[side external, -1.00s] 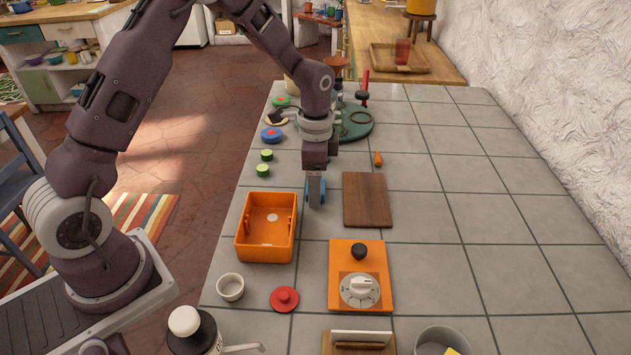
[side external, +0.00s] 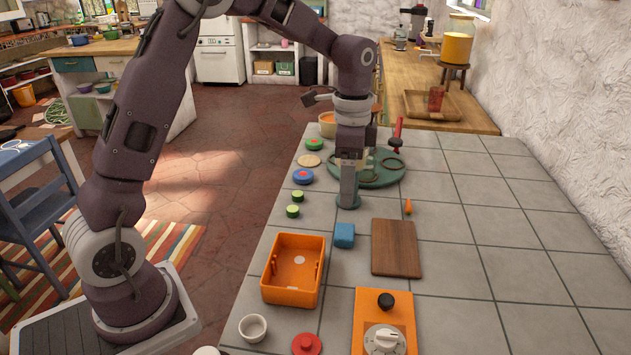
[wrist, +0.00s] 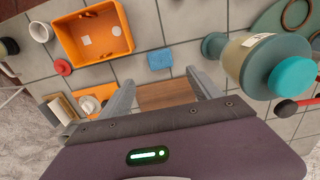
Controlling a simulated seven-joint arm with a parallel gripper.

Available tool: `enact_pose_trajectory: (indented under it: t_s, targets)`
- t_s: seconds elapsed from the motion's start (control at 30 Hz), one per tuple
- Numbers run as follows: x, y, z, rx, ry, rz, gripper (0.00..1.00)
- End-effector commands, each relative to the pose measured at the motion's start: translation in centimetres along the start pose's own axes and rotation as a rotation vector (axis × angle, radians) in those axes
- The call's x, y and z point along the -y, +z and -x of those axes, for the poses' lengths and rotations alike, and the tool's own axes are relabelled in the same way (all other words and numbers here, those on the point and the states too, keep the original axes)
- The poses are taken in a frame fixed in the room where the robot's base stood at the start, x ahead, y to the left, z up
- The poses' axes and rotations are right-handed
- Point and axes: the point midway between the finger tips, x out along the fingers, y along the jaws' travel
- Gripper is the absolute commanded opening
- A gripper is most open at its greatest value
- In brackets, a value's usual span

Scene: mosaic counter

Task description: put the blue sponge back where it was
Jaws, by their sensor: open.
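The blue sponge (side external: 344,235) lies on the tiled counter, between the orange box and the brown wooden board. It also shows in the wrist view (wrist: 160,59), clear of both fingers. My gripper (side external: 348,203) is beyond the sponge in the side view, pointing down, and does not touch it. In the wrist view my gripper (wrist: 159,76) has its fingers spread with nothing held between them. How high the fingertips are above the counter is hard to tell.
The orange box (side external: 293,270) is left of the sponge; the wooden board (side external: 396,248) is right. A bottle with a teal cap (wrist: 268,65) stands close beside the right finger. Green-topped pieces (side external: 293,211) and a green round tray (side external: 380,178) lie farther back. The counter's right side is clear.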

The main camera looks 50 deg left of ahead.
Motion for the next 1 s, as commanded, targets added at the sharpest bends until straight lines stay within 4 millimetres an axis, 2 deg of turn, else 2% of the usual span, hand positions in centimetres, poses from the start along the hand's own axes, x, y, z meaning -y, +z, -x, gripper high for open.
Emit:
enact_pose_trajectory:
  t_s: [0.07,0.17,0.27,0.3,0.4,0.43,0.5,0.63,0.77,1.0]
  targets:
    - [-0.1,0.0,0.2,-0.002,-0.003,0.003,0.73]
    - [-1.4,0.8,2.5,-0.02,-0.036,0.05,0.73]
    - [-5.0,3.1,6.8,-0.073,-0.104,0.171,0.73]
    - [-7.0,4.4,8.4,-0.104,-0.131,0.234,0.73]
    - [-12.0,8.2,11.2,-0.203,-0.186,0.404,0.73]
    - [-13.5,9.3,11.6,-0.235,-0.195,0.455,0.73]
    - [-16.6,11.8,11.8,-0.313,-0.209,0.564,0.73]
    - [-20.3,14.9,10.8,-0.422,-0.203,0.709,0.73]
    - [-21.6,16.0,10.1,-0.466,-0.192,0.766,0.73]
    - [-21.7,16.1,10.0,-0.467,-0.191,0.772,0.73]
